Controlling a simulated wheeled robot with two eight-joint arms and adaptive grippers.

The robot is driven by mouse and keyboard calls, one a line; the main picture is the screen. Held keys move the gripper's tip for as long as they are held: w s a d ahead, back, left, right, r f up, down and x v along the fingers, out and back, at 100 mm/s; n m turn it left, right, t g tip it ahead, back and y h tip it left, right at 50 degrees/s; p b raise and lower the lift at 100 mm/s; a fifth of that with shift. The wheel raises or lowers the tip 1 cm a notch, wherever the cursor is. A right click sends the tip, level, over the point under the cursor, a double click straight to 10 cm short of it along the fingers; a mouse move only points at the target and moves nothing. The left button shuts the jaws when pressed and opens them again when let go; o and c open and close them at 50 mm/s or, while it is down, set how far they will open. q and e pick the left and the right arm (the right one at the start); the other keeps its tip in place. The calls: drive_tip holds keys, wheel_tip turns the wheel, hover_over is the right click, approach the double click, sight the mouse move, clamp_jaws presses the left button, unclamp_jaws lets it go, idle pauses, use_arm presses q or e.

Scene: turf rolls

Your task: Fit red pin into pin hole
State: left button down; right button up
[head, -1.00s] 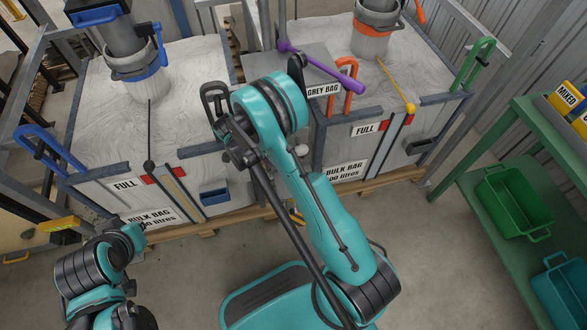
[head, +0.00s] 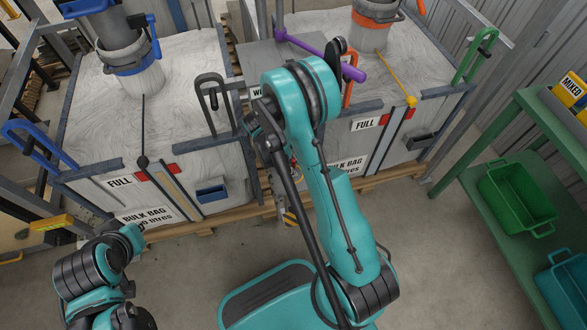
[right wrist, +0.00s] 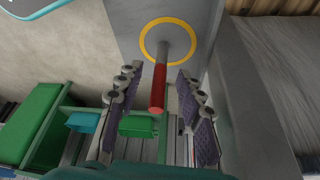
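In the right wrist view a pin with a red near end (right wrist: 158,90) and a grey shaft stands between the fingers of my right gripper (right wrist: 156,72). The fingers are spread, with a gap visible on each side of the red part. The shaft's far end meets a grey panel (right wrist: 130,25) inside a yellow ring (right wrist: 144,40). The hole itself is hidden by the shaft, so I cannot tell how deep the pin sits. In the head view my right arm largely hides its gripper, and the red pin cannot be made out. My left gripper does not show.
Two bulk bags stand at the back, the left one (head: 185,100) and the right one (head: 420,70). A green bench (head: 470,200) with tubs stands at right. Floor in front is clear.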

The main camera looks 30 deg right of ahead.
clamp_jaws()
drive_tip(key=shift+r, duration=0.1)
